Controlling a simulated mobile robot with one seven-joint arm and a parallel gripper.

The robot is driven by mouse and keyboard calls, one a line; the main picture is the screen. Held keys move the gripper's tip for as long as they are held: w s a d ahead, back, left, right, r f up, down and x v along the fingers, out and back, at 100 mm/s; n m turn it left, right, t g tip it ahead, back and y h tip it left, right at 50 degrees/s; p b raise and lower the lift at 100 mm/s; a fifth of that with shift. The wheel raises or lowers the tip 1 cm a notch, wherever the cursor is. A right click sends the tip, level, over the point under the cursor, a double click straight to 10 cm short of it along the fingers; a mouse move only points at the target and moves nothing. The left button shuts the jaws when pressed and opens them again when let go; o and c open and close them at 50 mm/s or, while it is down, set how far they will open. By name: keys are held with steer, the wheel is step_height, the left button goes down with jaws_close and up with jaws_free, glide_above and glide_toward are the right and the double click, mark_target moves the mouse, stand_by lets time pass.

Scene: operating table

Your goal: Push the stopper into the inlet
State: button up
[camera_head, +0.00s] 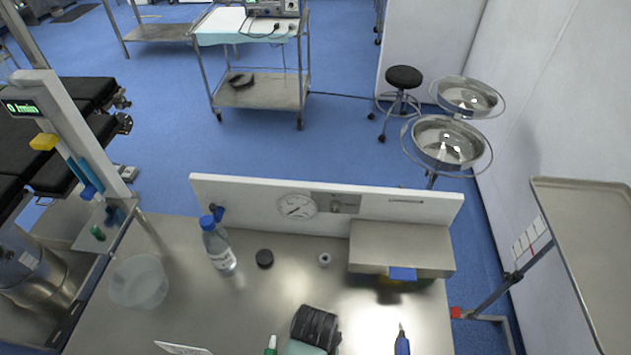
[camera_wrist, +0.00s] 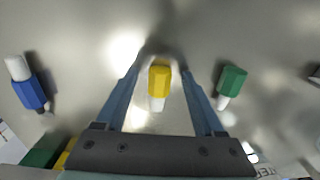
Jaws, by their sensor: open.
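In the wrist view, a yellow stopper-like piece (camera_wrist: 159,80) with a white end lies between the two fingers of my open gripper (camera_wrist: 165,85). I see no finger touching it. A blue piece (camera_wrist: 31,94) with a white end lies to the left. A green piece (camera_wrist: 231,81) with a white tip lies to the right. In the head view, my dark wrist (camera_head: 316,327) is at the bottom centre, between a green piece (camera_head: 271,344) and a blue piece (camera_head: 402,343); the fingertips are hidden.
A metal box (camera_head: 400,247) is at the right. A white post (camera_head: 85,135) with a display rises at left.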

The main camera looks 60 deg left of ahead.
jaws_close()
stand_by(0.3)
step_height(320, 180, up, 10)
steer(key=c, duration=0.6)
jaws_free()
jaws_close()
